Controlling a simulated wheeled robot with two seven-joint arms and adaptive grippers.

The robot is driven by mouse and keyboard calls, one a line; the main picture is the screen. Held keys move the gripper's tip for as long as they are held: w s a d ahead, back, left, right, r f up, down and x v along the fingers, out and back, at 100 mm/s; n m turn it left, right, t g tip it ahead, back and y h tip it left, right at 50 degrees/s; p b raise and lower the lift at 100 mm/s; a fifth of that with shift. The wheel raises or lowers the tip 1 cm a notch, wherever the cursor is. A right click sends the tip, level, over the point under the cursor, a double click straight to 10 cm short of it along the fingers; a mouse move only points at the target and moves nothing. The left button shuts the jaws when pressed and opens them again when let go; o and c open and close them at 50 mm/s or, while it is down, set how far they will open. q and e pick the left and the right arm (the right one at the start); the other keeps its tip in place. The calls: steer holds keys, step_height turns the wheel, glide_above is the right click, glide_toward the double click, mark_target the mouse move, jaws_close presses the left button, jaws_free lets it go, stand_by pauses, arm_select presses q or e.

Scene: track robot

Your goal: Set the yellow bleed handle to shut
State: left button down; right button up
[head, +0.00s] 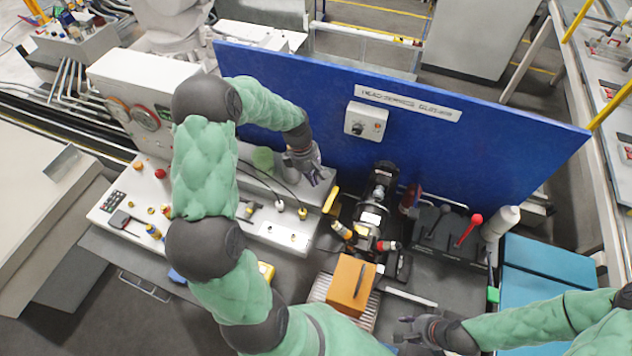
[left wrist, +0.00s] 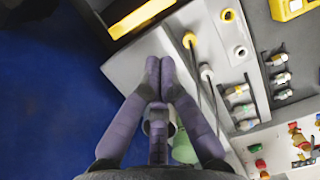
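A yellow bar-shaped handle (head: 330,199), which I take for the bleed handle, stands slanted at the right end of the grey bench unit, before the blue panel. It also shows at the top of the left wrist view (left wrist: 142,17), over a dark area. My left gripper (head: 314,177) hangs just above and left of the handle, apart from it. In the left wrist view its purple fingers (left wrist: 159,75) meet at the tips with nothing between them. My right gripper (head: 402,330) is low in the head view, far from the handle, with its fingers apart and empty.
The blue panel (head: 480,150) rises close behind my left gripper. Thin black cables (left wrist: 196,65) run close to its fingers. A black machine (head: 378,195), an orange-brown block (head: 351,284) and a red-knobbed lever (head: 469,230) stand to the right.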

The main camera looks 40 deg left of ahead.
mark_target(331, 199)
arm_select(q)
steer(key=s+a+b, duration=0.1)
steer(key=s+a, duration=0.2)
steer(key=a, duration=0.1)
steer(key=w+d+f+p, duration=0.2)
steer(key=d+f, duration=0.4)
steer(key=f, duration=0.3)
steer(key=shift+p, duration=0.45)
steer(key=shift+d, duration=0.15)
steer(key=shift+d+b, duration=0.35)
steer(key=shift+d, duration=0.35)
steer(key=shift+w+a+f, duration=0.1)
